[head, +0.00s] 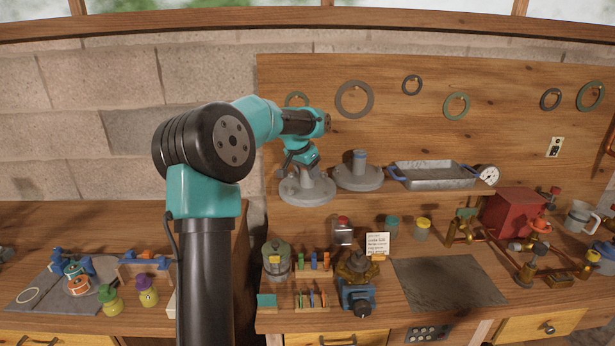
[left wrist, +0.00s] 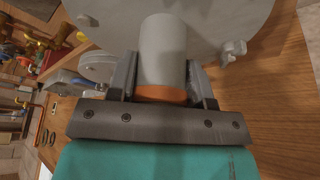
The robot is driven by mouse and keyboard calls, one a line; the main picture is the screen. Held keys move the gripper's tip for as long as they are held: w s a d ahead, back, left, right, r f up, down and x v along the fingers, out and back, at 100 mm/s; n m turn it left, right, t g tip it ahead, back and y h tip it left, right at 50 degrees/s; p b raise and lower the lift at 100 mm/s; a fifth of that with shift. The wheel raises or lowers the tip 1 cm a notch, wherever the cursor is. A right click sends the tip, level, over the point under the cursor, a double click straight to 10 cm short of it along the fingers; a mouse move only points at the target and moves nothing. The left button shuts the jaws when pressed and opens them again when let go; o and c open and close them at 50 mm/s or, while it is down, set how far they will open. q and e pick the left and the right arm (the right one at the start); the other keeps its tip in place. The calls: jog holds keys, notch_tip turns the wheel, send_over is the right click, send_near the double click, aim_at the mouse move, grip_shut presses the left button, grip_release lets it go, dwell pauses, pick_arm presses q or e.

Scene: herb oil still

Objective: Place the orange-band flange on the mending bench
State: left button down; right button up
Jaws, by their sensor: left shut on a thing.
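The orange-band flange (head: 309,192) is a grey round plate with a neck, upright in front of the wooden back panel. In the left wrist view its grey neck (left wrist: 163,50) shows an orange band (left wrist: 162,95) close to my gripper's palm. My left gripper (head: 301,162) is above the plate, its two fingers shut on either side of the neck. I cannot tell whether the plate touches a shelf. My right gripper is not in view. Neither bench is labelled legibly; a wooden bench with a grey mat (head: 40,293) is at the left.
A second grey flange with a blue band (head: 360,172) stands just right of the held one, near a metal tray (head: 440,179). The right bench holds a bare dark mat (head: 450,283), jars, racks, and copper piping. Spools and small jars (head: 110,300) occupy the left bench.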

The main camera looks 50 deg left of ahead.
pick_arm(q)
jog(key=shift+r, duration=1.7)
jog(key=s+d+r, duration=0.1)
jog(key=s+d, duration=0.9)
jog(key=d, duration=0.1)
jog(key=shift+s+d+r, duration=0.25)
jog(key=shift+s+d, duration=0.15)
jog(key=w+d+f, duration=0.3)
jog(key=d, duration=0.6)
jog(key=w+d+f, duration=0.3)
jog(key=w+d, duration=0.1)
jog(key=d, duration=0.6)
jog(key=w+d+f, duration=0.4)
jog(key=d, duration=0.6)
jog(key=shift+w+m, duration=0.2)
jog(key=shift+m, duration=0.1)
jog(key=shift+f, duration=0.2)
